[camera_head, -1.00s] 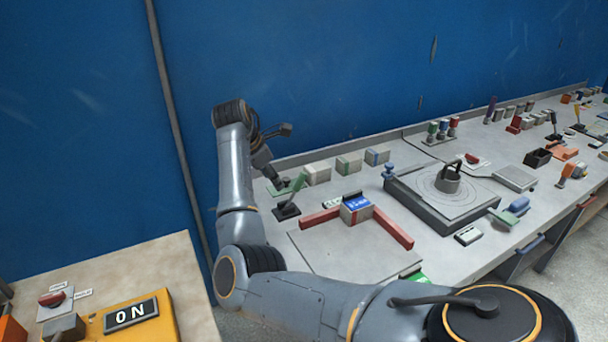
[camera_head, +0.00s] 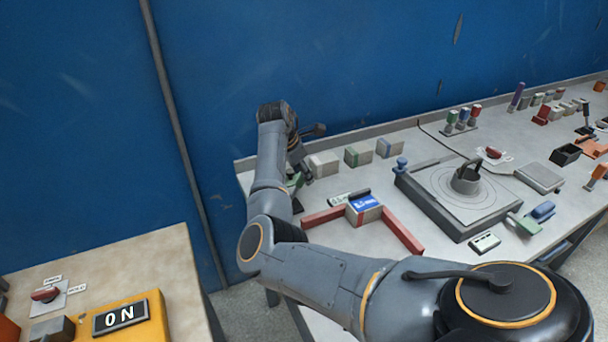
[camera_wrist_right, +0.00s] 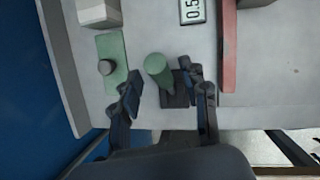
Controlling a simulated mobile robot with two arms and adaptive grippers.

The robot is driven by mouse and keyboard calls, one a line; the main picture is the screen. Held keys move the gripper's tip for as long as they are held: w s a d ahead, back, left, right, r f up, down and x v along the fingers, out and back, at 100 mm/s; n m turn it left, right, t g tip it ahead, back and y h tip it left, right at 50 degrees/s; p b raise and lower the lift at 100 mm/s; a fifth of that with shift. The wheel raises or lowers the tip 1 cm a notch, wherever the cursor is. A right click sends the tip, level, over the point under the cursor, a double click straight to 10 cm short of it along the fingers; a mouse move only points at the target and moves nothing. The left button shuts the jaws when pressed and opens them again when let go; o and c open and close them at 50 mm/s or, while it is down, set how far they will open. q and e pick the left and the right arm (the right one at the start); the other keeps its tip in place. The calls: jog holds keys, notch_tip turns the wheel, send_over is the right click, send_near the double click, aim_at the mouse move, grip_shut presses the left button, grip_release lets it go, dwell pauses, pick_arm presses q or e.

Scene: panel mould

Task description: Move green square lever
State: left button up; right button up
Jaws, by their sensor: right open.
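A green lever (camera_wrist_right: 158,68) with a rounded handle stands on a dark square base (camera_wrist_right: 180,92) in the right wrist view. Beside it lies a green rectangular plate (camera_wrist_right: 113,52) with a grey round knob. My right gripper (camera_wrist_right: 163,88) is open, with one finger on each side of the green lever; I cannot tell whether either finger touches it. In the head view my right arm hides most of the gripper and lever, and only a bit of green (camera_head: 294,181) shows beside the arm. My left gripper is in neither view.
Several grey boxes (camera_head: 323,164) stand along the back of the bench. Red bars (camera_head: 402,235) and a blue-screened block (camera_head: 364,208) sit to the right. A turntable-like panel (camera_head: 462,190) lies beyond. A yellow "ON" box (camera_head: 150,322) is on the left table.

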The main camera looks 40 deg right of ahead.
jog(key=shift+x, duration=1)
jog(key=shift+f, duration=0.3)
grip_shut()
